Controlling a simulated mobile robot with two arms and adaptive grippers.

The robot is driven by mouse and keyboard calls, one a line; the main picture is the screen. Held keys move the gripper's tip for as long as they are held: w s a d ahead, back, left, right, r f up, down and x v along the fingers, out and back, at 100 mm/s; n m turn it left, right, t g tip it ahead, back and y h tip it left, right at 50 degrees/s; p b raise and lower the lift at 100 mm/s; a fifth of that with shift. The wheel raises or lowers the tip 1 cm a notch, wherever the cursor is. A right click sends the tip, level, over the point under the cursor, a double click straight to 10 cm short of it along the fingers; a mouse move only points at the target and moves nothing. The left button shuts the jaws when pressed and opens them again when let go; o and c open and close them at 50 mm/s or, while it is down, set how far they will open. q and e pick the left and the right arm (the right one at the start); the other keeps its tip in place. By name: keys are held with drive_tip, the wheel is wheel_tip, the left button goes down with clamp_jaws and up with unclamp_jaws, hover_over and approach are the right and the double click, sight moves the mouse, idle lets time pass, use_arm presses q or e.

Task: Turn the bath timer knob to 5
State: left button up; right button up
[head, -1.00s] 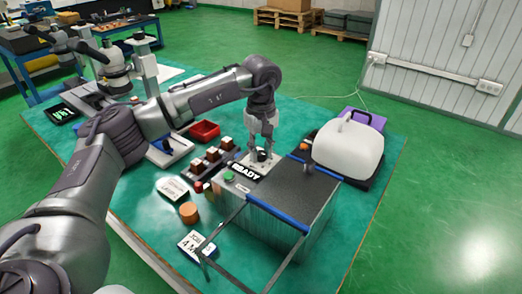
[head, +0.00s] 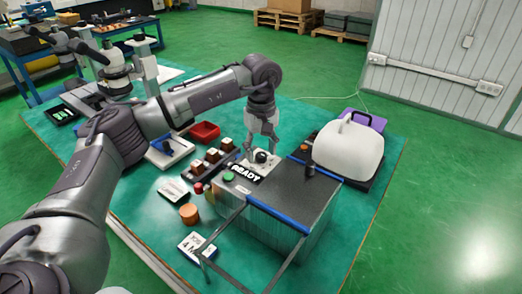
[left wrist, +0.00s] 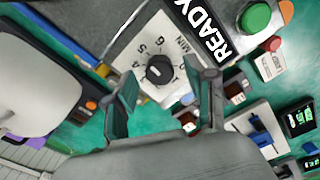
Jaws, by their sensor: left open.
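The bath timer knob (head: 261,156) is a small black knob on a white dial plate, behind the READY display on the bath unit. The left wrist view shows the knob (left wrist: 159,70) close up, with the dial plate (left wrist: 151,38) carrying numbers including 4, 5 and 6 and the word MIN. I cannot tell surely which number the knob points at. My left gripper (head: 262,148) is just above the knob, pointing down. Its two fingers (left wrist: 161,76) are apart, on either side of the knob in the picture, with gaps visible. My right gripper is not in view.
The dark-topped bath tank (head: 290,186) with blue edging stands in front of the dial. A green button (head: 229,176) and the READY display (head: 245,173) are beside it. A white hood (head: 347,151) stands right; a red tray (head: 205,131) lies behind left.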

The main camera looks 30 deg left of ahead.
sight(261, 154)
use_arm(q)
wheel_tip(261, 154, up, 12)
drive_tip(key=shift+f, duration=0.25)
drive_tip(key=shift+r, duration=0.1)
idle(0.4)
